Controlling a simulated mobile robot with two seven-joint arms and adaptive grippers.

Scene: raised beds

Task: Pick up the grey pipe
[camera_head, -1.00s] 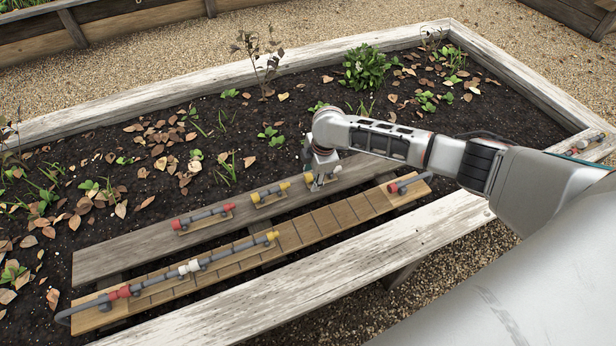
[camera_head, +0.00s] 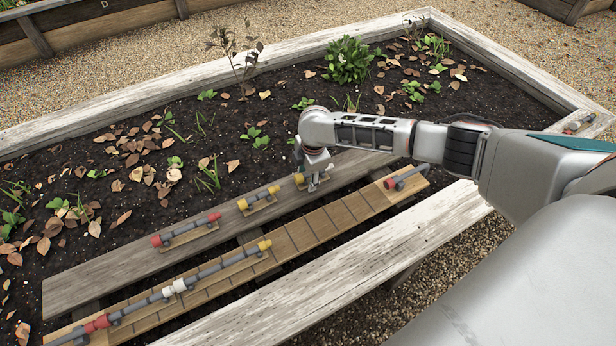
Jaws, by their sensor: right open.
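My right gripper (camera_head: 314,187) is open and points down over the right part of the back plank (camera_head: 110,270). A yellow-ended piece (camera_head: 298,180) shows just left of it, and the gripper hides the rest of that piece. Two short grey pipes lie left of it on the same plank: one with yellow ends (camera_head: 259,199) and one with red ends (camera_head: 188,230). I cannot tell whether the fingers touch anything. A longer grey pipe run (camera_head: 212,270) with red, white and yellow fittings lies on the front plank. My left gripper is not in view.
The slatted front plank (camera_head: 335,218) carries another grey pipe with a red end (camera_head: 407,178) at its right. The bed's pale wooden edge (camera_head: 330,285) runs in front. Soil, dry leaves and a green bush (camera_head: 348,60) lie behind.

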